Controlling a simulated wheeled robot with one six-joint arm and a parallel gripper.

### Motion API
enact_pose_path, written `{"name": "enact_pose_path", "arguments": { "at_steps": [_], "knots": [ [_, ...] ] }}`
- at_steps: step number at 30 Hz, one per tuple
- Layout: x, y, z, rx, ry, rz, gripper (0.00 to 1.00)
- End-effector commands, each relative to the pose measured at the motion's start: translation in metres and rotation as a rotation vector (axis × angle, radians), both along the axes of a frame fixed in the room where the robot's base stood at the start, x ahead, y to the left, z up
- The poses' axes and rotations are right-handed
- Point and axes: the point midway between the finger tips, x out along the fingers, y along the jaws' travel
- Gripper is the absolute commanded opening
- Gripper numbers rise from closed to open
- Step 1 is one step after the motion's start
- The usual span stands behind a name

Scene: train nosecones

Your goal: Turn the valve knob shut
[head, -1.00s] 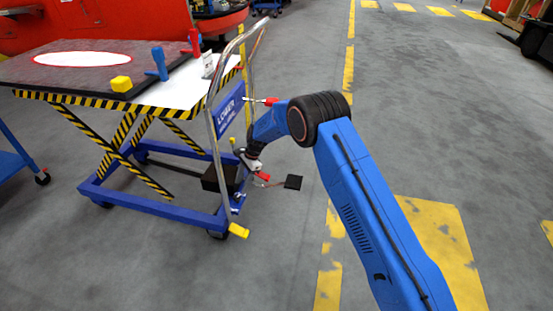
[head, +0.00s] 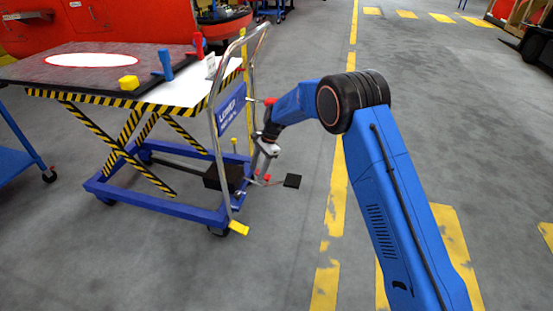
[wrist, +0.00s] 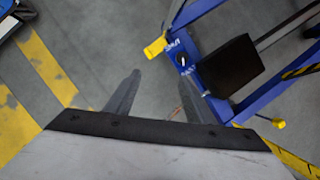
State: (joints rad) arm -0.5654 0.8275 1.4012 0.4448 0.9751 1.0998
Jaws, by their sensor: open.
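In the wrist view a small dark knob (wrist: 182,61) sits on a blue plate with white lettering, on the frame of the lift cart. I take it as the valve knob; its exact setting is too small to read. My gripper (wrist: 158,82) is open and empty, its two grey fingers apart, with the knob beyond the right fingertip and not touched. In the head view my gripper (head: 262,168) hangs beside the handle end of the blue lift cart (head: 160,203), above its base. The knob cannot be made out there.
The cart's chrome handle (head: 216,150) rises close to my gripper. A yellow foot (head: 238,228) marks the near corner. The floor to the right is clear.

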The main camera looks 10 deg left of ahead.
Motion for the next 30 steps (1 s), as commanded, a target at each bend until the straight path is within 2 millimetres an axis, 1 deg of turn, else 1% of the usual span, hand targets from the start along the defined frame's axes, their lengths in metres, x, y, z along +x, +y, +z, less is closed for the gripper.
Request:
{"name": "enact_pose_path", "arguments": {
  "at_steps": [3,18,21,24,30],
  "knots": [
    [0.001,-0.012,0.016,0.004,-0.016,0.012,0.49],
    [-0.002,-0.059,0.075,0.011,-0.08,0.063,0.49],
    [-0.003,-0.066,0.084,0.013,-0.091,0.073,0.49],
    [-0.004,-0.071,0.089,0.012,-0.097,0.077,0.49],
    [-0.005,-0.076,0.094,0.013,-0.103,0.082,0.49]
  ]
}}
